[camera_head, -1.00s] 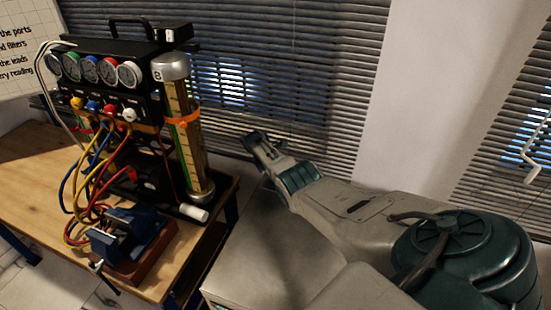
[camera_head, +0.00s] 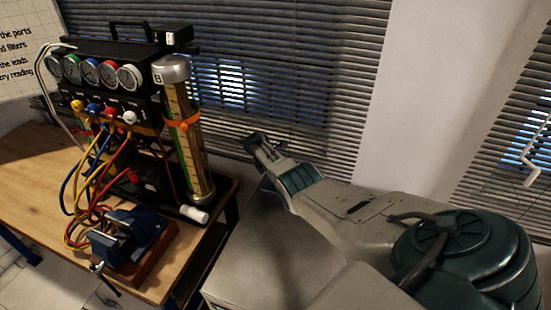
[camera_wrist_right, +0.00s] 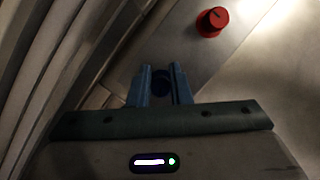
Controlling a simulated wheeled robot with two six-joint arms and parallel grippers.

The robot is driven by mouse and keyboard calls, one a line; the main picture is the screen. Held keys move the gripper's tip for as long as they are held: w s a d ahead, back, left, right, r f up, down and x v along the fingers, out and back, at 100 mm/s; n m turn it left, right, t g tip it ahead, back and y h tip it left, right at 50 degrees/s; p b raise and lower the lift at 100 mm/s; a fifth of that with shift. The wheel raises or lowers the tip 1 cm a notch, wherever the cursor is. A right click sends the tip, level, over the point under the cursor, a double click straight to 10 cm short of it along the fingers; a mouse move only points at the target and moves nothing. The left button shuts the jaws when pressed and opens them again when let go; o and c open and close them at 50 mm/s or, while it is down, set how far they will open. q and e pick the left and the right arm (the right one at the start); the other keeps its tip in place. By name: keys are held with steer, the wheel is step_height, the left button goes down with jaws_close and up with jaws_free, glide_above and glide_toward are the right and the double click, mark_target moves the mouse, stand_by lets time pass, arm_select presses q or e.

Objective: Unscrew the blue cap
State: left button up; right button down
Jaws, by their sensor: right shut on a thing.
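My right gripper (camera_head: 258,141) stands in front of the window blinds, to the right of the gauge rig and apart from it. In the right wrist view its two fingers (camera_wrist_right: 161,80) are close together on a small, dark blue round thing, which looks like the blue cap (camera_wrist_right: 161,83). What the cap sits on is hidden behind the fingers. In the head view the cap cannot be made out. My left gripper is not in view.
A red knob (camera_wrist_right: 212,21) stands on a pale surface beyond the fingers. The gauge rig (camera_head: 100,75), with a clear-fronted column (camera_head: 184,130), several coloured leads and a blue vise (camera_head: 125,235), stands on the wooden bench (camera_head: 35,180). Blinds (camera_head: 290,80) are behind.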

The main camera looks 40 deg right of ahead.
steer(key=shift+s+a+f, duration=0.15)
steer(key=shift+a+f, duration=0.1)
steer(key=shift+a, duration=0.25)
steer(key=shift+r+p, duration=0.95)
steer(key=shift+p+v, duration=0.4)
steer(key=shift+v, duration=0.45)
steer(key=shift+s+r, duration=0.25)
steer(key=shift+r, duration=0.35)
steer(key=shift+w+d+r+b, duration=0.15)
steer(key=shift+d+r+b, duration=0.1)
steer(key=shift+b, duration=0.1)
steer(key=shift+d+r, duration=0.2)
steer(key=shift+d, duration=0.05)
steer(key=shift+r, duration=0.2)
steer(key=shift+a+r, duration=0.2)
